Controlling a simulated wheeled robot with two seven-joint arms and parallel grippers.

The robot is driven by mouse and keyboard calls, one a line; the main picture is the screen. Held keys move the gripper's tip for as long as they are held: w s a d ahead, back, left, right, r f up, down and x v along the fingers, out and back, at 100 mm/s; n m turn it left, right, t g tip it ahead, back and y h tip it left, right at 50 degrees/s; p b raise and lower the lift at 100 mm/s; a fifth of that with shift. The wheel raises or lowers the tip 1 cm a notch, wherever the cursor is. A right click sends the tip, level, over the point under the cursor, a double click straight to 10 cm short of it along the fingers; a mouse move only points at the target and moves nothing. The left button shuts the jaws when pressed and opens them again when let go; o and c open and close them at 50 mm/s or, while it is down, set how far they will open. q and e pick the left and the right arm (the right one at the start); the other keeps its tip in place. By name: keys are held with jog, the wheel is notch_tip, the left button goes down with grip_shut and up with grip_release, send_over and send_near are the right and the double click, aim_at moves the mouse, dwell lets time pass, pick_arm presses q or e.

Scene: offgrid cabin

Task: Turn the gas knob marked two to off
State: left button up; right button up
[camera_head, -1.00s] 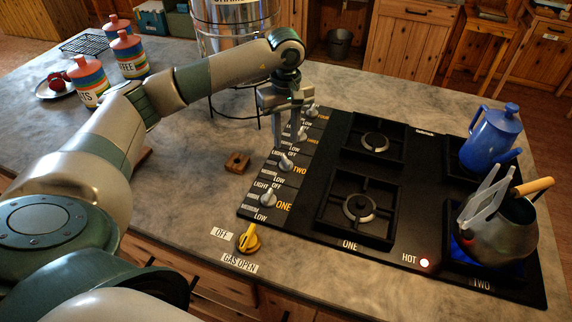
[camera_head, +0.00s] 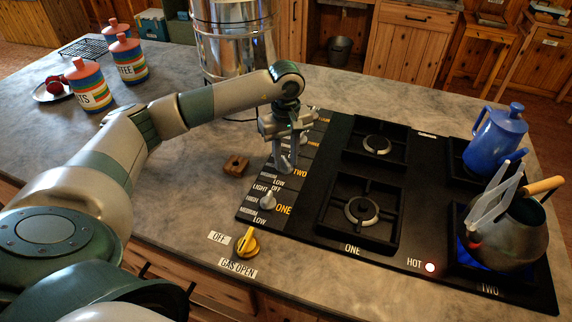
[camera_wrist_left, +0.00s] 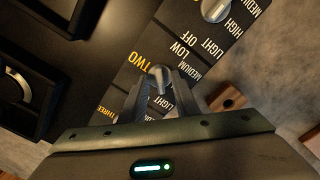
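The knob marked two (camera_wrist_left: 160,78) is a grey knob on the black hob's label strip, beside the yellow word TWO. My left gripper (camera_wrist_left: 161,90) is over it, fingers pointing down on either side of the knob. The fingers look apart; whether they touch the knob is unclear. In the head view my left gripper (camera_head: 285,160) hides most of this knob, and I cannot tell its exact setting. The knob marked one (camera_head: 267,200) stands nearer the front edge. The right gripper is not in view.
A grey kettle (camera_head: 515,235) sits over a blue glow at burner two, with a pale pronged piece by it. A blue pot (camera_head: 495,140) stands behind. A yellow gas valve (camera_head: 247,243) and a small wooden block (camera_head: 236,166) are near the knobs.

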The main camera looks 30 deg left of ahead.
pick_arm(q)
grip_shut()
jog(key=shift+m+b, duration=0.5)
jog(key=shift+b, duration=0.25)
jog(key=shift+m+b, duration=1)
jog(key=shift+m, duration=0.1)
